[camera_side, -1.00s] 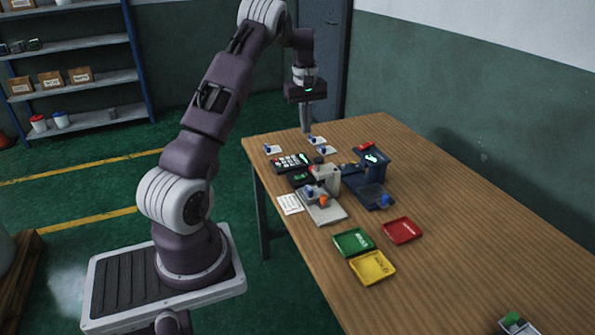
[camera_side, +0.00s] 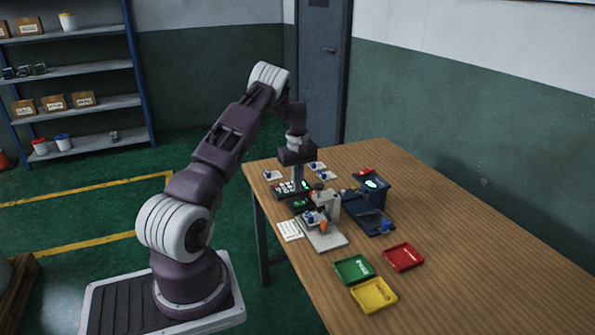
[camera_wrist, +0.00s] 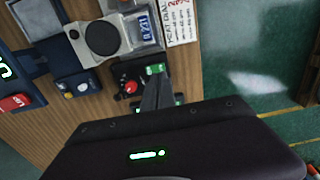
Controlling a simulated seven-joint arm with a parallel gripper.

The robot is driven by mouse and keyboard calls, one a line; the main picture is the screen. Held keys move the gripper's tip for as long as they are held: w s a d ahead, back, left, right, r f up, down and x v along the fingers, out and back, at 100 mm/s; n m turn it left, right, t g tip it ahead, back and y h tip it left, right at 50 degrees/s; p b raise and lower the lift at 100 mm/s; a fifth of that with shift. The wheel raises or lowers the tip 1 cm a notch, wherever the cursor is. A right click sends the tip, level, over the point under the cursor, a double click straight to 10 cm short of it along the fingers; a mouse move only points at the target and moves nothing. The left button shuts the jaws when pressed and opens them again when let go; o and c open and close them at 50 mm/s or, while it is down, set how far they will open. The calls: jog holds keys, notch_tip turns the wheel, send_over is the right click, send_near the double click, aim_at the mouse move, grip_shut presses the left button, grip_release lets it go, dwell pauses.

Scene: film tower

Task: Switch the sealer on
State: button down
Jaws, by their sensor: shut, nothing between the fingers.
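The grey bench machine (camera_side: 326,205) stands on a light base plate near the left edge of the table; it also shows in the wrist view (camera_wrist: 95,38) with a round black top. A small black control box (camera_wrist: 126,84) with a red knob sits beside it, with a green-lit part (camera_wrist: 155,70) next to the knob. No label shows which unit is the sealer. In the wrist view my shut, empty fingers (camera_wrist: 157,85) are beside the green-lit part; contact cannot be told.
A dark blue machine (camera_side: 372,190) with a lit green display stands to the right. Green (camera_side: 354,269), red (camera_side: 403,257) and yellow (camera_side: 373,295) trays lie in front. Small white cards (camera_side: 272,175) with blue pieces lie behind. The right side of the table is clear.

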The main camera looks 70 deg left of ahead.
aim_at(297, 204)
notch_tip(297, 204, down, 5)
jog(key=shift+f, duration=0.1)
jog(key=shift+f, duration=0.1)
dwell(0.3)
